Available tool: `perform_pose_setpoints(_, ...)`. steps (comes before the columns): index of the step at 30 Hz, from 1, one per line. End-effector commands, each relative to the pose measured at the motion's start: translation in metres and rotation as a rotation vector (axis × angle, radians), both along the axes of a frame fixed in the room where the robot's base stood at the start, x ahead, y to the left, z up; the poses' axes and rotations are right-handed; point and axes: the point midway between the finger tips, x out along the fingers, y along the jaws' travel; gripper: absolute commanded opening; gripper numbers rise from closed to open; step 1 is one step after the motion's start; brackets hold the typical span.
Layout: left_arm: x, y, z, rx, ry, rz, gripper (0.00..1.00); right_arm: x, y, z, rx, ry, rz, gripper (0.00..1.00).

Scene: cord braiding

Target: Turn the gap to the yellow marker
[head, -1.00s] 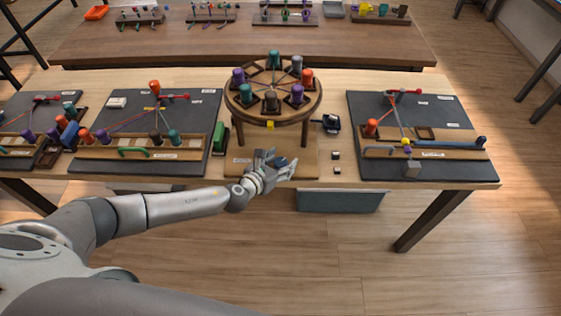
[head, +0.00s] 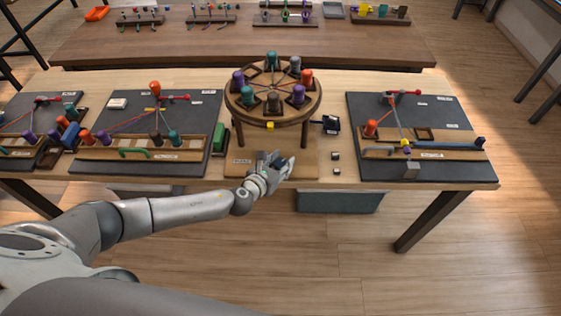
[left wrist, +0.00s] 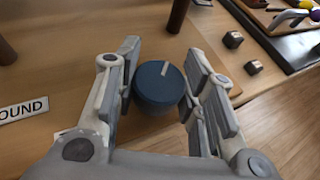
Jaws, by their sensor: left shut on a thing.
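The round wooden stand (head: 233,105) bears several coloured bobbins standing in a ring, with cords running to its centre. The gap in the ring is at the back left, between a purple bobbin (head: 238,79) and a teal bobbin (head: 271,62). My left gripper (head: 281,163) is at the front of the stand's base, shut on the dark blue knob (left wrist: 158,86). The knob has a white line on top. My right gripper is not in view.
Dark boards with cords and bobbins lie left (head: 205,115) and right (head: 460,115) of the stand. A green block (head: 218,138) stands close at left. Small dark cubes (head: 336,157) lie at right. A grey bin (head: 340,202) is below the table edge.

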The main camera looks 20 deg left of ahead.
Motion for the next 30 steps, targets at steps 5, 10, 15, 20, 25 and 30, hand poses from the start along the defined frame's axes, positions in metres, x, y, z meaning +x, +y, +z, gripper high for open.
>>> perform_pose_setpoints(5, -0.001, -0.002, 0.003, -0.003, 0.003, 0.112, 0.14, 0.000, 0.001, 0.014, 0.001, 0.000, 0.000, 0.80)
perform_pose_setpoints(10, -0.001, -0.003, 0.002, -0.003, 0.005, 0.262, 0.14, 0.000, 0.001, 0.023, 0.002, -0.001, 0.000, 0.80)
perform_pose_setpoints(15, -0.001, -0.003, 0.000, -0.002, 0.004, 0.423, 0.14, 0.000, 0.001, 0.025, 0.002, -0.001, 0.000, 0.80)
perform_pose_setpoints(20, 0.000, -0.003, -0.001, -0.002, 0.004, 0.576, 0.14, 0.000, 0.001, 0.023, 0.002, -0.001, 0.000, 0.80)
perform_pose_setpoints(25, 0.001, -0.003, -0.002, -0.002, 0.002, 0.736, 0.14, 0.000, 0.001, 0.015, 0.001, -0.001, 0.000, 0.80)
perform_pose_setpoints(30, 0.001, -0.003, -0.004, -0.002, 0.002, 0.898, 0.14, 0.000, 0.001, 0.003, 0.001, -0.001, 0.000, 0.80)
